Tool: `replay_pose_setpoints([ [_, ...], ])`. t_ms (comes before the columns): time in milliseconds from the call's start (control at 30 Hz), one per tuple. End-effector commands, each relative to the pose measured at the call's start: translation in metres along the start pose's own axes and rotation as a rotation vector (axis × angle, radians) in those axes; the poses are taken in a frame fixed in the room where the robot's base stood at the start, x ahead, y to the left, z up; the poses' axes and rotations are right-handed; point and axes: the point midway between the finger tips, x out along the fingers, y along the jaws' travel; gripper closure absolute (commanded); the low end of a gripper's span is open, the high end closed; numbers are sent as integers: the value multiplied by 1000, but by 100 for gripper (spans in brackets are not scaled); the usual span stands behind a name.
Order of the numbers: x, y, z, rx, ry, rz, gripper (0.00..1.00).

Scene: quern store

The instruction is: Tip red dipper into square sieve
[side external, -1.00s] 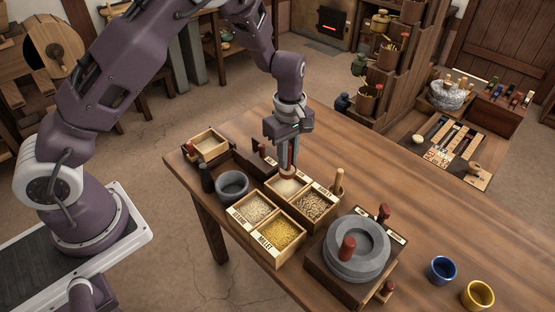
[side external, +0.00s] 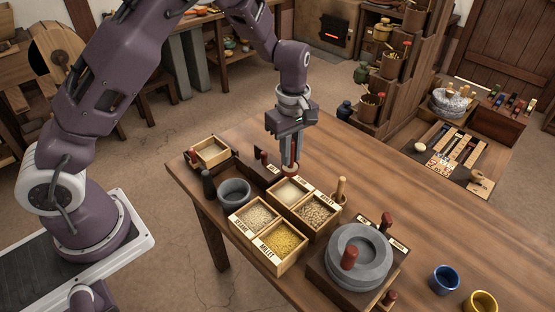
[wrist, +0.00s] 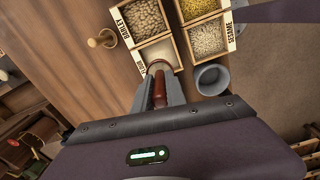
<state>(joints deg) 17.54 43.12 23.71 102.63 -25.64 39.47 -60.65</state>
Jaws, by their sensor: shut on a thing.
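My gripper (side external: 290,160) is shut on the red dipper (side external: 292,169), pointing down over the back of the pale-filled bin. In the wrist view the dipper's red handle (wrist: 160,92) lies between the fingers, and its round cup (wrist: 159,67) shows just beyond them, over that bin's edge. I cannot tell what the cup holds. A square wooden frame (side external: 210,152) with a pale inside, which looks like the square sieve, sits at the table's far left corner. It is well apart from my gripper, to its left.
The bins hold pale meal (side external: 289,193), barley (side external: 318,211), sesame (side external: 254,216) and yellow millet (side external: 282,242). A grey bowl (side external: 234,192) and a dark upright handle (side external: 208,183) stand between bins and frame. A stone quern (side external: 357,255) stands right. Table behind is clear.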

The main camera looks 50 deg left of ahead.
Motion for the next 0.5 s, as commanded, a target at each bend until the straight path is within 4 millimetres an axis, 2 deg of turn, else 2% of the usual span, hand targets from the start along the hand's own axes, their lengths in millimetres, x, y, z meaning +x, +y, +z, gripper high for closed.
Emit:
replay_pose_setpoints([
  [100,-23,0,0,1,1,3,100],
  [267,-20,-2,-33,-3,-4,-13,100],
  [367,-18,-5,-58,-1,-6,-18,100],
  [500,-17,-13,-104,-1,-10,-24,100],
])
